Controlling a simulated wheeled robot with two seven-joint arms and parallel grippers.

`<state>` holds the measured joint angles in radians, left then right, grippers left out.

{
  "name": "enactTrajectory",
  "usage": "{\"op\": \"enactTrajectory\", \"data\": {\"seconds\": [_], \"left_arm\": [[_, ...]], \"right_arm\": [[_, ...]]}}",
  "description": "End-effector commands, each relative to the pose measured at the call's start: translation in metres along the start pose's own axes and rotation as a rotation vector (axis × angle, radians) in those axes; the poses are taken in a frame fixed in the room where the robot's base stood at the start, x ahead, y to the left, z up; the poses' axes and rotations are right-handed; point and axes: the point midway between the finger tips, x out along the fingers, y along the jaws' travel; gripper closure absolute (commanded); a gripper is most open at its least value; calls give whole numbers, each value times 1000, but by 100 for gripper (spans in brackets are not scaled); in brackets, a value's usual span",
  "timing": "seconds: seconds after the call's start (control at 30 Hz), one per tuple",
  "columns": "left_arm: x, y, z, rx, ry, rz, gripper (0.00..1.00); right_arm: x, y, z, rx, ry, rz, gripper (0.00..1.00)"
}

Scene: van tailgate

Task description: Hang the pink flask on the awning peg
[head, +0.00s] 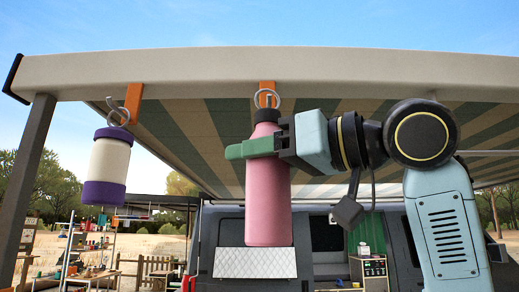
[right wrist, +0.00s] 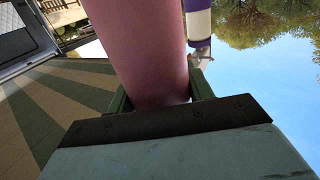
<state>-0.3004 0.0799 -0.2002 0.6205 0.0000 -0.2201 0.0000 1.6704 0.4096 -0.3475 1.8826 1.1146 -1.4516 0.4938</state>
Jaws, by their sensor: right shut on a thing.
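The pink flask (head: 268,200) is upright in the middle of the head view, its dark cap and wire ring (head: 266,98) at the top. My right gripper (head: 258,148) is shut on its upper body; the flask also fills the middle of the right wrist view (right wrist: 150,50). An orange awning peg (head: 267,88) is right at the ring, under the awning beam. I cannot tell whether the ring is around the peg or only in front of it. My left gripper is not in view.
A purple and white flask (head: 108,168) hangs by its ring at another orange peg (head: 133,103) on the left. The awning beam (head: 330,65) spans the top. A van (head: 225,232) and a cluttered table (head: 90,272) stand behind.

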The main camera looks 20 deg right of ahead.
Motion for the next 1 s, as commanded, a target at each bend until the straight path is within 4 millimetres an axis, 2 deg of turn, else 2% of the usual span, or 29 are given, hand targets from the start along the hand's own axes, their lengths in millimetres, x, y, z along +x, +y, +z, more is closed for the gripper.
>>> {"op": "enactTrajectory", "data": {"seconds": [0.5,1.0], "left_arm": [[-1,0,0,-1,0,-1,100],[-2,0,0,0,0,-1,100]], "right_arm": [[13,22,8,0,2,0,78],[14,25,10,0,2,0,78]]}}
